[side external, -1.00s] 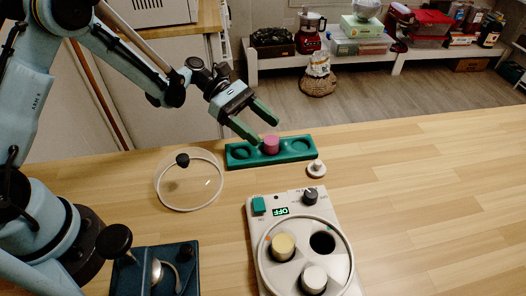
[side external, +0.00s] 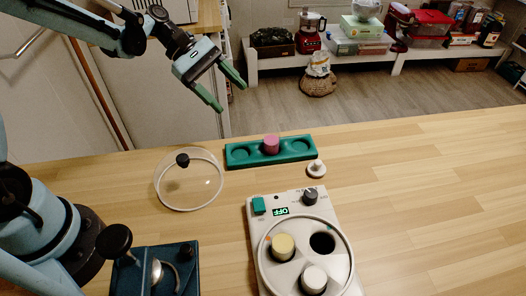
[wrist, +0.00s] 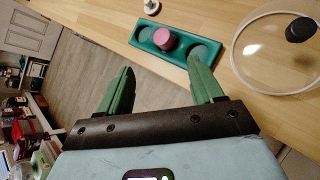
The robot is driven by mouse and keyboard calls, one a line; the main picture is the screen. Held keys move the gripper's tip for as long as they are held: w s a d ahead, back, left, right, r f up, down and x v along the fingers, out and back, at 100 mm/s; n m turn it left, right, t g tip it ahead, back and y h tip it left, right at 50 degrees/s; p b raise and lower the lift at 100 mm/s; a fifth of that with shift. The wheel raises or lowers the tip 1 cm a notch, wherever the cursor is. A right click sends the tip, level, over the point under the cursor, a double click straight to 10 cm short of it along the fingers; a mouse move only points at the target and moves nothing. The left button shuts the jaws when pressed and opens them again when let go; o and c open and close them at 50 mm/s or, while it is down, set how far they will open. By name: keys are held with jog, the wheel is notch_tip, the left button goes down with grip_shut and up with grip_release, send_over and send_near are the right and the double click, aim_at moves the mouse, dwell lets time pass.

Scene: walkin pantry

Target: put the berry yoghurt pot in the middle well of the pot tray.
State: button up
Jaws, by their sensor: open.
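The pink berry yoghurt pot (side external: 271,144) sits upright in the middle well of the green pot tray (side external: 243,162). In the wrist view the pot (wrist: 165,40) also stands in the middle of the tray (wrist: 181,55), with an empty well on each side. My gripper (side external: 231,96) is open and empty. It is up and to the left of the tray, well clear of the pot. The wrist view shows its two green fingers (wrist: 163,84) spread, with nothing between them.
A clear lid with a black knob (side external: 190,187) lies left of the tray. A small white stopper-like piece (side external: 316,169) is by the tray's right end. A white machine (side external: 262,235) marked OFF holds a cream pot (side external: 283,247) and a white pot (side external: 314,279). The right of the counter is clear.

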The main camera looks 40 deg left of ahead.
jog(key=s+a+r+m+t+y, duration=0.1)
jog(key=s+a+m+t+y, duration=0.1)
jog(key=s+m+y, duration=0.3)
jog(key=s+a+r+m+t+y, duration=0.2)
jog(key=s+m, duration=0.4)
jog(key=m, duration=0.3)
jog(key=a+t+y, duration=0.1)
jog(key=y, duration=0.1)
jog(key=shift+s+a+m+t+y, duration=0.2)
jog(key=shift+s+m+t+y, duration=0.1)
jog(key=shift+m+y, duration=0.1)
